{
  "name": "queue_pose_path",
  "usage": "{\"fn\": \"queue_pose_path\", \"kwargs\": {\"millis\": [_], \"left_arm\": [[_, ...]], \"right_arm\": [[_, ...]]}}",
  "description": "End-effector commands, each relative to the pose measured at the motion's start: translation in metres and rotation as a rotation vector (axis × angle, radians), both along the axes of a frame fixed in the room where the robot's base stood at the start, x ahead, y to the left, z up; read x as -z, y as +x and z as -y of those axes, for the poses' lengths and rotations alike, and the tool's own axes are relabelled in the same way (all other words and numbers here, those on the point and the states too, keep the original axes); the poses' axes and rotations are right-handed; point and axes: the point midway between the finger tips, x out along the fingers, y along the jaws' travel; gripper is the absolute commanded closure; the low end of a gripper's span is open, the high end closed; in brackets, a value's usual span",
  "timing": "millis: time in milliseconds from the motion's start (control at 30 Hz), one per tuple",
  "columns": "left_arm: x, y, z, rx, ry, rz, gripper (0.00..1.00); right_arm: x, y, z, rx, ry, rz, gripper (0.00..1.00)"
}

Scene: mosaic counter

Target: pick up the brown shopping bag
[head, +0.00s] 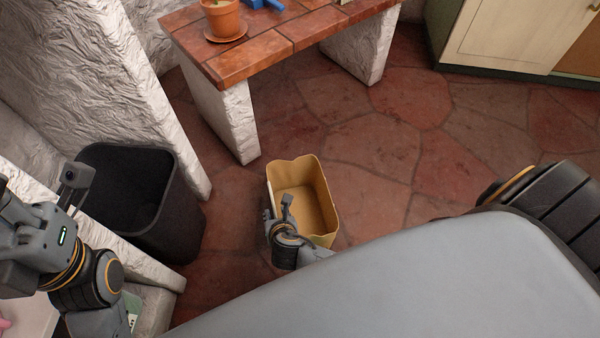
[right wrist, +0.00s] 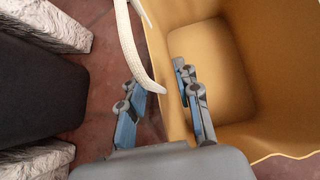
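The brown shopping bag (head: 313,190) stands upright and open-topped on the floor, looking empty. It fills the right of the right wrist view (right wrist: 225,75), with a pale handle (right wrist: 132,45) arching at its left side. My right gripper (head: 270,219) is at the bag's left side. In the right wrist view its fingers (right wrist: 156,88) are apart, one outside the bag and one inside, with the bag's wall and handle between them. My left gripper (head: 30,235) is at the left edge of the head view, above the counter; its fingers cannot be made out.
A black bin (head: 140,195) stands left of the bag, beside a white rough wall (head: 95,85). A tiled bench (head: 280,38) with a potted plant (head: 222,17) is behind. A cabinet (head: 505,35) is at back right. The stone floor right of the bag is clear.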

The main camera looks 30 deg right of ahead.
Motion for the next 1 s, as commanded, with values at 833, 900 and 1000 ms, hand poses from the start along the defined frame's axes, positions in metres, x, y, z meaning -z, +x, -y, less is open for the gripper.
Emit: {"fn": "queue_pose_path", "kwargs": {"millis": [833,900,1000], "left_arm": [[-0.01,-0.001,0.002,-0.004,0.007,0.072,0.64],[-0.01,-0.001,0.002,-0.004,0.007,0.072,0.64],[-0.01,-0.001,0.002,-0.003,0.007,0.072,0.64]], "right_arm": [[0.021,0.019,0.003,-0.001,0.001,-0.001,1.0],[0.021,0.019,0.002,-0.001,0.001,-0.001,1.0],[0.021,0.02,0.002,-0.001,0.001,0.0,1.0]]}}
